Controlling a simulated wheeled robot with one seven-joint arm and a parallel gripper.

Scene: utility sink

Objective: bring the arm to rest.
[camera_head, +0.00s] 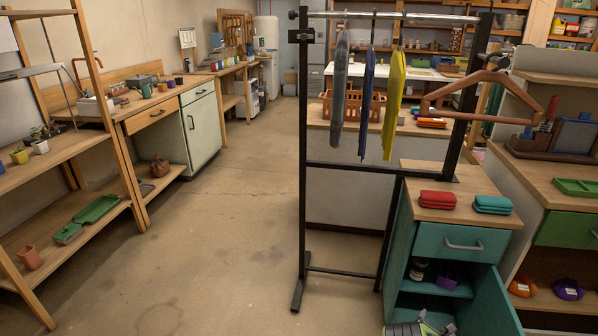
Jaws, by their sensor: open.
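My gripper (437,320) shows at the bottom edge of the head view, small and partly cut off, in front of the teal cabinet (441,242). Its fingers look apart, and I see nothing held between them. The rest of my arm is out of view below the frame. A brown hanger (482,80) hangs at the right end of the black clothes rack (303,160). Grey, blue and yellow cloths (395,100) hang along its rail.
The cabinet's lower door (492,305) stands open to the right. Red (437,200) and teal (492,204) folded cloths lie on its top. The rack's foot (299,292) stands on the floor. Wooden shelves (85,225) line the left. The floor between (215,240) is clear.

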